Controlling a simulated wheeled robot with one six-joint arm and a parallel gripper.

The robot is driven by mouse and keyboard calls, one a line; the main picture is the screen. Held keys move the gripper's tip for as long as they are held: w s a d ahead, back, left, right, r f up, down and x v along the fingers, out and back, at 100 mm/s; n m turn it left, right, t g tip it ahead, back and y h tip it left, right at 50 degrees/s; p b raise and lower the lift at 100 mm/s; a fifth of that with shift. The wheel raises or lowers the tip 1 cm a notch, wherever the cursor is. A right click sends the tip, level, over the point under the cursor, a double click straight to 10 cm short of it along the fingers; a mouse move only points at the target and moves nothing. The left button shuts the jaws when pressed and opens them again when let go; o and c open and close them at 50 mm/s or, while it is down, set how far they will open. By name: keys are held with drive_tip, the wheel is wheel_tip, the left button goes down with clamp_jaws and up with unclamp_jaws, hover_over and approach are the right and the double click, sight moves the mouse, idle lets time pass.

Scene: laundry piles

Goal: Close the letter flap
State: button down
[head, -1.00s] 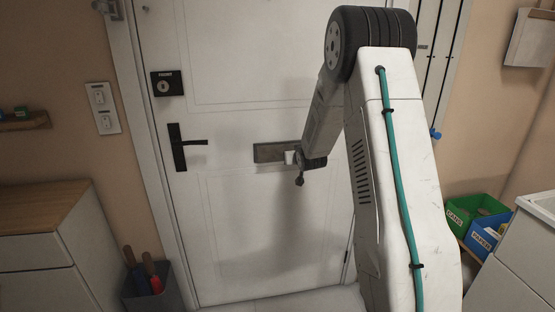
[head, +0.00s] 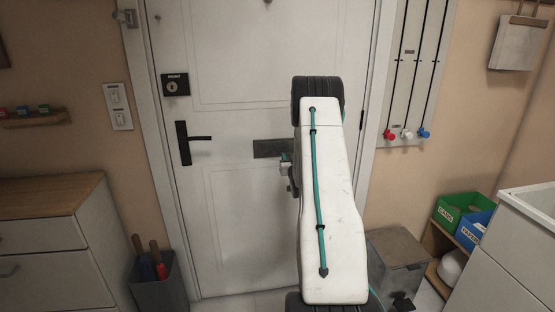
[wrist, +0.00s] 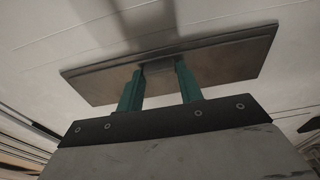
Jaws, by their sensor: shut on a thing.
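The letter flap (head: 269,149) is a dark grey-brown metal plate on the white door, just left of my arm in the head view. In the wrist view the flap (wrist: 225,58) fills the upper middle, with a visible edge thickness and a shadow on the door. A small grey tab (wrist: 158,67) sits at its middle. My gripper (wrist: 159,80) has its two green fingers on either side of this tab and is shut on it. In the head view my gripper (head: 286,164) is mostly hidden by my arm. The flap's exact angle is unclear.
The black door handle (head: 195,140) and the lock (head: 174,85) are left of the flap. A wooden-topped cabinet (head: 50,210) and a grey bin (head: 160,285) stand at lower left. At right are a grey box (head: 398,262) and green and blue bins (head: 458,207).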

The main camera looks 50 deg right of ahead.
drive_tip(key=shift+d, duration=0.15)
drive_tip(key=c, duration=0.9)
unclamp_jaws()
drive_tip(key=v, duration=0.7)
drive_tip(key=shift+s+a+f, duration=0.15)
drive_tip(key=shift+s+a, duration=0.05)
drive_tip(key=shift+a, duration=0.15)
